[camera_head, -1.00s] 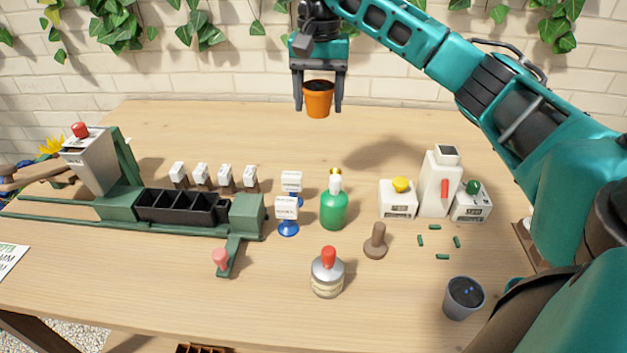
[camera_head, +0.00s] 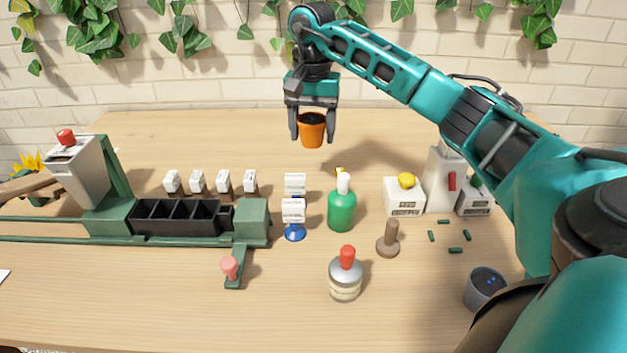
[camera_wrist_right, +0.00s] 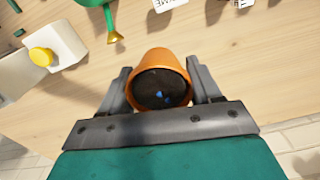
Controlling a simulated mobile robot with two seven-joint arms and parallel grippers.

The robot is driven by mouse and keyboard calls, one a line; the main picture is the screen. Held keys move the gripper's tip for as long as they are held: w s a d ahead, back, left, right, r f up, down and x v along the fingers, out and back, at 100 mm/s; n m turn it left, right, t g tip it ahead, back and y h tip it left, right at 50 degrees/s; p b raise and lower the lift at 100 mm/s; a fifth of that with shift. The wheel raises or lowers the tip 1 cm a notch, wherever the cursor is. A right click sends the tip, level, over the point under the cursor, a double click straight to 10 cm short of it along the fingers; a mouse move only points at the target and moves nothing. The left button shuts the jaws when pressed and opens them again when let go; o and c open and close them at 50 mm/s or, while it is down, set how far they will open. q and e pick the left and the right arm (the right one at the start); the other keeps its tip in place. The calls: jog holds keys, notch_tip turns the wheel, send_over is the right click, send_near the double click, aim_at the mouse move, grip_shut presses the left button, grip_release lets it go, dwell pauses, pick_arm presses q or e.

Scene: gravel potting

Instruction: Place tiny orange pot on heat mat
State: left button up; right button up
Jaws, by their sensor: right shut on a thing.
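The tiny orange pot (camera_head: 312,131) is held upright between the fingers of my right gripper (camera_head: 313,124), above the back middle of the table. In the right wrist view the pot (camera_wrist_right: 160,58) sits between both fingers of the gripper (camera_wrist_right: 160,88), and dark fill with a few blue bits shows inside it. My left gripper is not in view. I cannot make out a heat mat in these frames.
A green bottle (camera_head: 341,210), white labels on stands (camera_head: 293,211), a silver bottle (camera_head: 345,278) and a brown tamper (camera_head: 388,241) stand mid-table. White boxes (camera_head: 404,198) stand right, a dark cup (camera_head: 485,287) front right. A green rail device with black compartments (camera_head: 184,217) fills the left. The back table is clear.

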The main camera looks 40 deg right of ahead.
send_over(312, 188)
notch_tip(312, 188, down, 6)
jog(key=shift+s+f+b, duration=0.1)
jog(key=shift+f+b, duration=0.05)
jog(key=shift+b, duration=0.2)
jog(key=shift+f, duration=0.5)
notch_tip(312, 188, down, 4)
jog(key=shift+f+b, duration=0.15)
jog(key=shift+b, duration=0.15)
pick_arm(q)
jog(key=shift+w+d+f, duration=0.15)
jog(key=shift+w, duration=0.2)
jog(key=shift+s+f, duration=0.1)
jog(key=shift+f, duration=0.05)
pick_arm(e)
jog(key=shift+f, duration=0.1)
jog(key=o, duration=1.1)
